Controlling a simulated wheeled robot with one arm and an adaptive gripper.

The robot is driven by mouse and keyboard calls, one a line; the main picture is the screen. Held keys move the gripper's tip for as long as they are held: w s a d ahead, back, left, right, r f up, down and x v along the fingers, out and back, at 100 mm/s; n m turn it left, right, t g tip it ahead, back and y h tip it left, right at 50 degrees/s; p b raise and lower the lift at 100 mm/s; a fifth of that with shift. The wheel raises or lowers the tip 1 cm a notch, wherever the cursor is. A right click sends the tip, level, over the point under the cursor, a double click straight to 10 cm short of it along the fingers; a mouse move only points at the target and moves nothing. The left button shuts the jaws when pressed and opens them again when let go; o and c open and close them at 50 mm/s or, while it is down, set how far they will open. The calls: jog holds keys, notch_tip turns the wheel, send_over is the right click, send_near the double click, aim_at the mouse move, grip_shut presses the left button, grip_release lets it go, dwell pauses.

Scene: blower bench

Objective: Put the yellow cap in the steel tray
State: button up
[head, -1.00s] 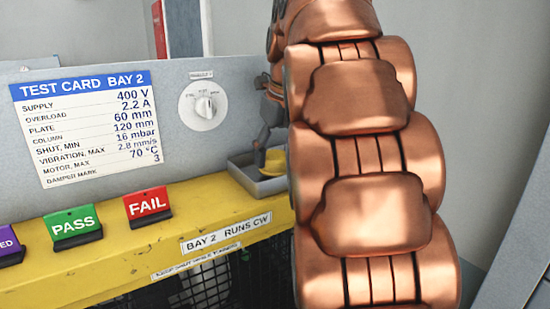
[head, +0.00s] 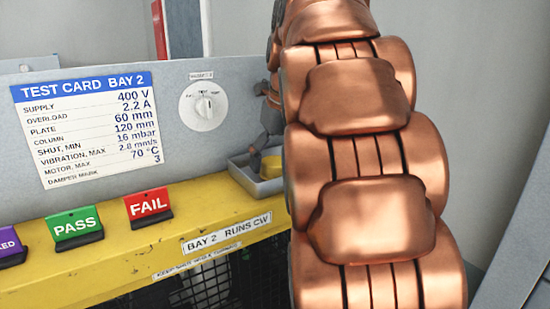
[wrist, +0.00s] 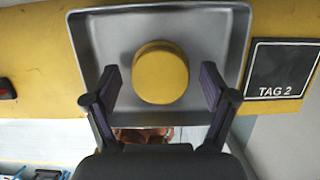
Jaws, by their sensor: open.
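The round yellow cap (wrist: 160,76) is inside the steel tray (wrist: 88,40), near its middle, in the wrist view. It looks level, with its flat top facing the wrist camera. My gripper (wrist: 161,84) is open, one dark finger on each side of the cap, with a gap showing on both sides. In the head view, the cap (head: 271,167) shows partly in the tray (head: 242,176), beside a finger of my gripper (head: 255,161). My copper arm hides the tray's right part and most of the gripper there.
The tray stands on the yellow bench ledge (head: 130,250). A TAG 2 plate (wrist: 283,70) lies right of the tray in the wrist view. Red FAIL (head: 148,206) and green PASS (head: 75,227) signs stand left along the ledge.

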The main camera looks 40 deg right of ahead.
aim_at(276, 160)
jog(key=shift+r, duration=0.2)
jog(key=shift+b+v, duration=0.35)
jog(key=shift+v, duration=1.05)
jog(key=shift+s, duration=0.15)
jog(key=s, duration=1.1)
jog(key=shift+s+a, duration=0.35)
jog(key=shift+a, duration=0.15)
